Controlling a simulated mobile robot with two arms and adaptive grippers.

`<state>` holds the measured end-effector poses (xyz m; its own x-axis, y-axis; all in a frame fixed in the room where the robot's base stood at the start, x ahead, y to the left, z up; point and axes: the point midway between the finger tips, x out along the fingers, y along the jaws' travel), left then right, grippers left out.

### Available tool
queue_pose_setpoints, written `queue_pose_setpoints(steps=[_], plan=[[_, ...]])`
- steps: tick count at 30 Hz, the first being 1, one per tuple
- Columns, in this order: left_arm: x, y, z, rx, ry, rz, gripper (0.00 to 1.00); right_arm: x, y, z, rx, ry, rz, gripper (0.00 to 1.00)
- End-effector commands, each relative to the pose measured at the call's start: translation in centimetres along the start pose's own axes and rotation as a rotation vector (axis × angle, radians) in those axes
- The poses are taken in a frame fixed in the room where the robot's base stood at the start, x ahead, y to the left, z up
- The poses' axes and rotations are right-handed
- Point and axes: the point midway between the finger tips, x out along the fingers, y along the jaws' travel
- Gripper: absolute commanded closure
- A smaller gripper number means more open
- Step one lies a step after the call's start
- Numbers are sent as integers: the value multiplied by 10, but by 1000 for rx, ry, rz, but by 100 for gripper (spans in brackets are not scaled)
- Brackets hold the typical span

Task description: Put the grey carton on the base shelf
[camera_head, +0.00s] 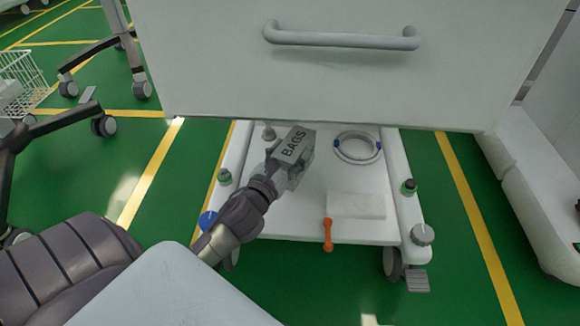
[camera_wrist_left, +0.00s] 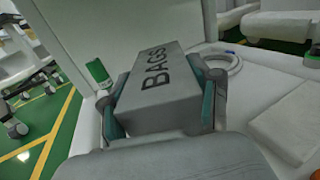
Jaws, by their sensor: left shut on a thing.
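The grey carton (camera_head: 297,146) is marked "BAGS" and sits over the left part of the white base shelf (camera_head: 290,218) of the cart. My left gripper (camera_head: 283,166) reaches in from the left and is shut on the carton. In the left wrist view the carton (camera_wrist_left: 162,88) lies between the two fingers (camera_wrist_left: 160,105), which grip its sides. I cannot tell whether the carton's underside touches the shelf. My right gripper is not in view.
On the shelf lie a coiled tube (camera_head: 357,148), a white flat box (camera_head: 356,205) and an orange tool (camera_head: 328,235). The cart's drawer front with its handle (camera_head: 340,38) overhangs the shelf's back. Small green-banded items (camera_head: 408,187) stand along the shelf's sides.

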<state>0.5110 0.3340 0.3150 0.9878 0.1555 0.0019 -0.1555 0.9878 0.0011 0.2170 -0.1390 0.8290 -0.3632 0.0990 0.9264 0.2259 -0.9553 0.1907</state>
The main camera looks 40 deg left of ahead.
Motion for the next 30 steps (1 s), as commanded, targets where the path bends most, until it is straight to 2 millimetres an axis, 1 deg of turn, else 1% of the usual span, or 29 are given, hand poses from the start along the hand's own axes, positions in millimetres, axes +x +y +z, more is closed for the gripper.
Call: queue_pose_setpoints(steps=[1, 3, 7, 15, 20, 21, 23, 24, 25, 30], plan=[[0, 0, -11, -2, -3, 0, 89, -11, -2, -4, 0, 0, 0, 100], [0, 0, -21, -3, -3, 1, 89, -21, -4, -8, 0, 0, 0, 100], [0, 0, -34, -4, -4, 1, 89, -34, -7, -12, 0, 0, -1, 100], [0, 0, -32, -1, -5, 1, 89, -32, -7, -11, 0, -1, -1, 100], [0, 0, -36, -2, -4, 1, 89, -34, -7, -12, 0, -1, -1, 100], [0, 0, -36, -2, -2, 2, 31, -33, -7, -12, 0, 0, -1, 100], [0, 0, -36, -2, -2, 2, 21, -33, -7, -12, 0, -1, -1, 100], [0, 0, -36, -2, -1, 2, 15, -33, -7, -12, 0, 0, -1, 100], [0, 0, -36, -2, -1, 2, 13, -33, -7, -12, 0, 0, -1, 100], [0, 0, -36, -2, -1, 2, 13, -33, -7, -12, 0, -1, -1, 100]])
